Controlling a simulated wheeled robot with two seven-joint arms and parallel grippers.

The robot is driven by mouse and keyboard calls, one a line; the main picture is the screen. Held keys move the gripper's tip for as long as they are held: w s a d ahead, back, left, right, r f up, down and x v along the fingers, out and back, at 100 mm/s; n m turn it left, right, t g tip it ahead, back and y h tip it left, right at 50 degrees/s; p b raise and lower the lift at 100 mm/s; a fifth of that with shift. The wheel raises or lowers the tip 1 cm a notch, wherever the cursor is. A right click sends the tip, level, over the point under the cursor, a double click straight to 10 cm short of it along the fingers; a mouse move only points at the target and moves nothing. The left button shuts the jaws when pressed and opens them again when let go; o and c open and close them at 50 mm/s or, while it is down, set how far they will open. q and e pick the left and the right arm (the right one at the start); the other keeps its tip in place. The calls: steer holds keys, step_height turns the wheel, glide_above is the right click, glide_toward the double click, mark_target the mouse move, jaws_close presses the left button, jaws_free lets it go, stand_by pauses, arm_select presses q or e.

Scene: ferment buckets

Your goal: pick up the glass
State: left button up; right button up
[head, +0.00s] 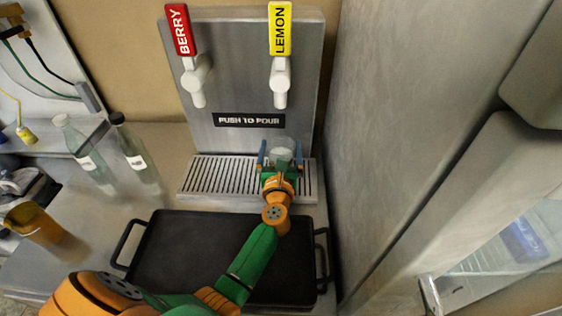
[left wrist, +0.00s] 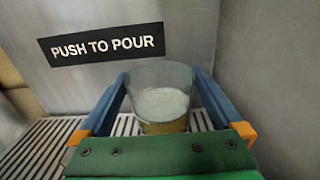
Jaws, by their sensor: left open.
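The glass (head: 282,154) stands on the slotted drip tray under the white tap with the yellow LEMON handle (head: 280,28). In the left wrist view the glass (left wrist: 160,84) is clear, with a pale layer above a yellowish lower part. My left gripper (head: 281,150) is open around the glass, with one blue finger on each side of it. Small gaps seem to show between the fingers (left wrist: 162,90) and the glass. The green palm hides the foot of the glass. My right gripper is not in view.
A red BERRY handle (head: 179,29) tops the other tap. The drip tray (head: 215,178) is bare on its left. A black tray (head: 175,255) lies in front, under my left arm. Two bottles (head: 136,152) stand at left. A grey wall (head: 400,110) rises close on the right.

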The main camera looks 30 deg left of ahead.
arm_select(q)
steer(key=shift+s+d+r, duration=0.1)
steer(key=shift+s, duration=0.1)
steer(key=c, duration=1.1)
steer(key=shift+w, duration=0.15)
jaws_close()
